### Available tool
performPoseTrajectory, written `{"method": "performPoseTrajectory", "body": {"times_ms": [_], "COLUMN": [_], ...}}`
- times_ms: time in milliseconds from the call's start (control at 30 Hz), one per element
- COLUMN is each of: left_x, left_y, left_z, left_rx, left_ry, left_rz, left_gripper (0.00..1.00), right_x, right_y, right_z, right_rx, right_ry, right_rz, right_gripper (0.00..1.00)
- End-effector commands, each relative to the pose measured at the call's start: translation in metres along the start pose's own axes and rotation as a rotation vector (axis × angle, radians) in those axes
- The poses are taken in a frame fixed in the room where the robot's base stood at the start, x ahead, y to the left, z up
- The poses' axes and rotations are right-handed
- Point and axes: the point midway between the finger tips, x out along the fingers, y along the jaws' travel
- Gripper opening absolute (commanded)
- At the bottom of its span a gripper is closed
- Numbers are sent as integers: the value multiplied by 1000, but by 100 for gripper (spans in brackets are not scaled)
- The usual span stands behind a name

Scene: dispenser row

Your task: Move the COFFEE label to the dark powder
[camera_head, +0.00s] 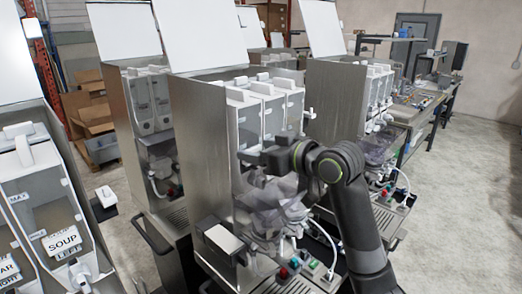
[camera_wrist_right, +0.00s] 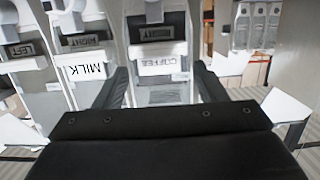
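The white COFFEE label (camera_wrist_right: 163,66) is on the front of a pale canister in the right wrist view, and its text reads upside down. My right gripper (camera_wrist_right: 161,78) is open, with one finger on each side of that label in the picture. I cannot tell whether the fingers touch anything. In the head view the right gripper (camera_head: 250,158) is in front of the middle dispenser's canisters (camera_head: 265,110). The COFFEE label cannot be made out there. My left gripper is not in view.
A MILK label (camera_wrist_right: 88,68) is on the neighbouring canister, left of COFFEE. A SOUP label (camera_head: 62,242) is on the near-left dispenser in the head view. Steel dispensers (camera_head: 195,140) stand in a row with narrow gaps. Open floor (camera_head: 470,190) lies at the right.

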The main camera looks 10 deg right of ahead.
Motion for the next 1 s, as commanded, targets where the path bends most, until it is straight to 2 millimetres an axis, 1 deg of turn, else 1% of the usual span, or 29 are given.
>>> {"method": "performPoseTrajectory", "body": {"times_ms": [167,267,333,700,1000], "left_x": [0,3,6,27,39], "left_y": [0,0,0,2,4], "left_z": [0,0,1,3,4], "left_rx": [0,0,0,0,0], "left_ry": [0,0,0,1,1], "left_rz": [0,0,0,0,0], "left_gripper": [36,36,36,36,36], "right_x": [0,-5,-12,-70,-109], "right_y": [0,1,1,2,2], "right_z": [0,1,1,2,2], "right_rx": [0,-2,-3,-6,-5], "right_ry": [0,1,1,1,0], "right_rz": [0,2,2,5,5], "right_gripper": [65,65,65,65,65]}}
